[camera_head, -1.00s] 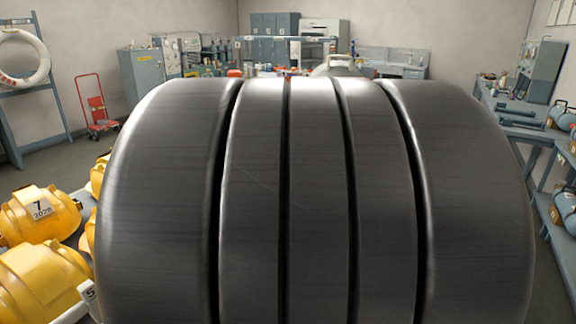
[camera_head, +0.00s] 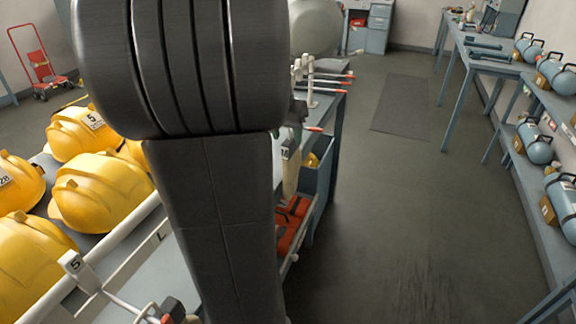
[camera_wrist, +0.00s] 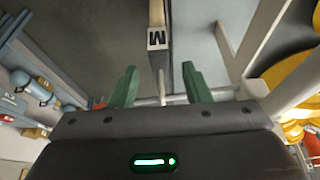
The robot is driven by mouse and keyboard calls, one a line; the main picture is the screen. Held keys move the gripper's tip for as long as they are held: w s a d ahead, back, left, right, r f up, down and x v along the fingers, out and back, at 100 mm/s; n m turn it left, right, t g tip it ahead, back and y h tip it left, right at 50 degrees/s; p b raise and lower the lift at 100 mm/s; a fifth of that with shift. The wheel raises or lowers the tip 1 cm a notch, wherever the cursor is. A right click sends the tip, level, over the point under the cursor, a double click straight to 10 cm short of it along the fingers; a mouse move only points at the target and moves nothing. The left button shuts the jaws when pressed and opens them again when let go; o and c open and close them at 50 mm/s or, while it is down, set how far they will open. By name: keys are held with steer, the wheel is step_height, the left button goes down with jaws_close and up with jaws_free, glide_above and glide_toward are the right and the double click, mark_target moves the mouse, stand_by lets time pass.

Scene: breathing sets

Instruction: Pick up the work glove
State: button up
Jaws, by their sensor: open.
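My gripper (camera_wrist: 158,76) shows in the wrist view with its two green fingers apart and nothing clearly held between them. A thin pale rod and the edge of a tan flat piece (camera_wrist: 169,68) lie beyond and between the fingers, below a tag marked M (camera_wrist: 157,38). In the head view a tan piece (camera_head: 291,176) hangs below the M tag at the bench's side, beside my arm. I cannot tell whether this piece is the work glove. No glove is clearly recognisable, and my arm hides part of the bench.
Several yellow helmets (camera_head: 105,190) fill the left of the bench. Orange-tipped rods (camera_head: 332,91) stick out from its far end. A bin with orange items (camera_head: 292,222) is under its right side. Shelves of blue cylinders (camera_head: 538,145) stand at right. The floor (camera_head: 400,220) between is clear.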

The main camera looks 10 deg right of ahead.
mark_target(287, 143)
steer(key=x, duration=0.4)
steer(key=shift+s+a+f, duration=0.25)
steer(key=shift+s+f, duration=0.05)
steer(key=shift+f, duration=0.05)
steer(key=shift+w+d+f, duration=0.1)
steer(key=shift+w+f, duration=0.1)
steer(key=shift+f, duration=0.2)
jaws_close()
